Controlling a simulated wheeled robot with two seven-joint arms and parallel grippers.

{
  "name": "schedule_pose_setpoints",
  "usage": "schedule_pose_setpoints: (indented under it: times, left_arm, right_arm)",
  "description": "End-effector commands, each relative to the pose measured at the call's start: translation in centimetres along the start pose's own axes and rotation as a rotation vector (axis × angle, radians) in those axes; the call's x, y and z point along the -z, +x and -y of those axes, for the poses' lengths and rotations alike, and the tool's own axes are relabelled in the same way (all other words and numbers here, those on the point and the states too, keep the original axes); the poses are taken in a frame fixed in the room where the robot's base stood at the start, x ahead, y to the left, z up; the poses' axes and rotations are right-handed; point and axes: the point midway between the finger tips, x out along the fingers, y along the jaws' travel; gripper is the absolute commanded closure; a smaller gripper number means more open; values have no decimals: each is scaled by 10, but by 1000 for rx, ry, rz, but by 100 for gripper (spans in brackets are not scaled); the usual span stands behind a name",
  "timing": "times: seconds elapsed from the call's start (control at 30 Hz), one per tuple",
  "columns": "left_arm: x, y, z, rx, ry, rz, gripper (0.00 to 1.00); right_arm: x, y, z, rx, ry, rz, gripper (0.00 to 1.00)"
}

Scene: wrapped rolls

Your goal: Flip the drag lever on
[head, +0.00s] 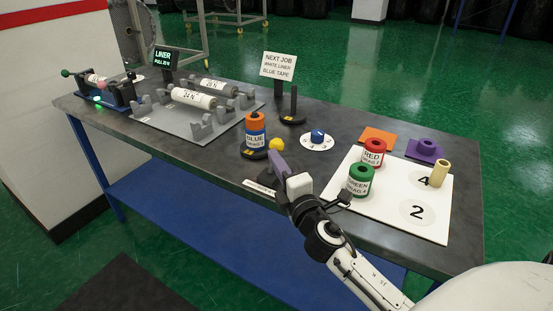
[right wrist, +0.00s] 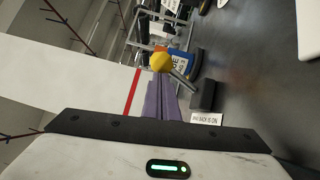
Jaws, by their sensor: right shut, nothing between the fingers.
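The drag lever has a yellow ball knob (head: 276,144), and it shows in the right wrist view (right wrist: 159,62) with a grey shaft slanting from the knob to a dark block (right wrist: 204,95). In the head view the shaft is largely hidden behind my gripper. My right gripper (head: 277,157), with purple fingers, is shut and empty. Its fingertips (right wrist: 160,79) are very close to the knob; I cannot tell whether they touch. A small white label (right wrist: 206,119) lies beside the block and also shows at the table's front edge (head: 259,188). My left gripper is not in view.
An orange-and-blue roll (head: 255,132) marked BLUE stands just behind the knob. A red roll (head: 373,153) and a green roll (head: 360,180) stand on a white board (head: 421,225) to the right. A blue dial (head: 317,136) and a sign (head: 279,66) are farther back.

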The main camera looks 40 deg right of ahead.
Motion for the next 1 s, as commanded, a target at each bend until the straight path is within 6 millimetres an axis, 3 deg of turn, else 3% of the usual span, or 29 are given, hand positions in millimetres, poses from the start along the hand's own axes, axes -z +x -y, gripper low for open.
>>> schedule_pose_setpoints:
  times: [0.73, 0.87, 1.0]
  left_arm:
    - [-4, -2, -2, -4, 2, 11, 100]
    - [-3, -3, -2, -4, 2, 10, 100]
    - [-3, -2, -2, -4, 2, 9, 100]
  right_arm:
    - [-12, 9, -1, -4, 0, 2, 100]
    - [-3, 4, -1, -2, 2, -2, 100]
    - [20, -9, -3, 1, 6, -9, 100]
